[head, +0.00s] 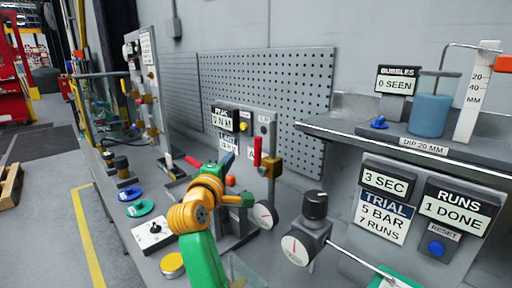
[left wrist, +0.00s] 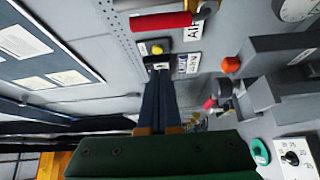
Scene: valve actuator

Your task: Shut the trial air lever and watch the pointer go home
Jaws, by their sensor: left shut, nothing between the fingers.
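A red lever handle (head: 257,152) stands upright beside a brass valve body (head: 270,167) on the grey panel. A red handle also shows near the top of the left wrist view (left wrist: 160,22), beside a partly hidden label. My left gripper (head: 228,159) is left of the upright handle in the head view, apart from it. Its dark fingers (left wrist: 160,72) are closed together and hold nothing. A small round dial (head: 265,214) is below the valve, and another white dial (head: 296,250) with a red mark faces forward at lower centre. Their readings are too small to tell. My right gripper is out of view.
A second red handle (head: 193,161) lies left of my gripper. The trial sign (head: 383,218) and runs counter (head: 456,210) are at right. A shelf (head: 340,128) juts out above them.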

